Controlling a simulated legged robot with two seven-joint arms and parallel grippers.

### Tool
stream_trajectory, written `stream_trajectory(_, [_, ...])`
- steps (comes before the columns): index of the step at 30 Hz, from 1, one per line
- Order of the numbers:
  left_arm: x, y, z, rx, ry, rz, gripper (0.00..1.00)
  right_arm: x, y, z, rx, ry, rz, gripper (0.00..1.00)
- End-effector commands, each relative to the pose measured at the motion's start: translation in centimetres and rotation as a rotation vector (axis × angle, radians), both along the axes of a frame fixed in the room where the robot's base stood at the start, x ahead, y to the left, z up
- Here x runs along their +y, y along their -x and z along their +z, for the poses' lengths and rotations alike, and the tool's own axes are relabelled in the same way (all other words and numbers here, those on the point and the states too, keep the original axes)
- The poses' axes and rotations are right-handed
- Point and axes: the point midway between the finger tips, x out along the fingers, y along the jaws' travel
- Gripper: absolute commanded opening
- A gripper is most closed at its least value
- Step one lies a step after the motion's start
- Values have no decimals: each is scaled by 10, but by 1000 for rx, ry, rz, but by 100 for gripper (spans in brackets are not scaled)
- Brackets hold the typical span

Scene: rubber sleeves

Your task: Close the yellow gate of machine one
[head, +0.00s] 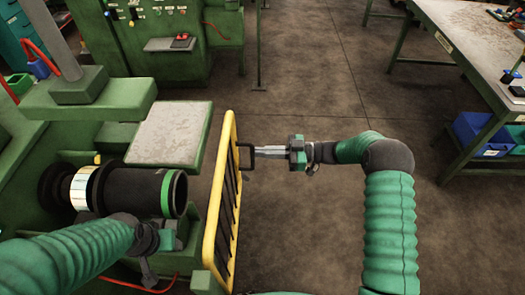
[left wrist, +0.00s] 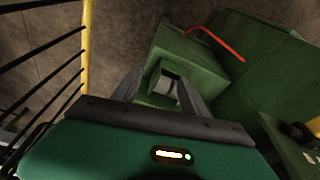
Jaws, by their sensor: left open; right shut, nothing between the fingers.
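The yellow gate (head: 216,195), a yellow frame with dark bars, stands beside the green machine (head: 110,140) at the left of the head view. A black handle (head: 246,146) sticks out from the gate's right side. My right gripper (head: 258,152) is shut, with its fingertips at the handle; I cannot tell whether they touch it. My left gripper (left wrist: 160,88) is open and empty, low by the machine and left of the gate. The gate's yellow post (left wrist: 88,45) and dark bars show at the left of the left wrist view. The gate's hinge side is not clear.
A black cylinder (head: 145,190) with a green ring lies on the machine above my left forearm. A red hose (left wrist: 215,42) lies near the machine's base. A workbench (head: 475,40) with a blue bin (head: 478,134) stands at the right. The middle floor is clear.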

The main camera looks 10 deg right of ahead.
Motion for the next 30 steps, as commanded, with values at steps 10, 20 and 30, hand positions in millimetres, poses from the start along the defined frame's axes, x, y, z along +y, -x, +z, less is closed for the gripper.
stream_trajectory(10, [0,0,-12,0,0,1,52,-55,11,-2,0,14,-7,0])
stream_trajectory(20, [0,0,-15,0,0,0,52,-101,18,-2,2,3,-7,0])
stream_trajectory(30, [0,0,-11,0,0,0,52,-78,-83,54,-80,213,-581,0])
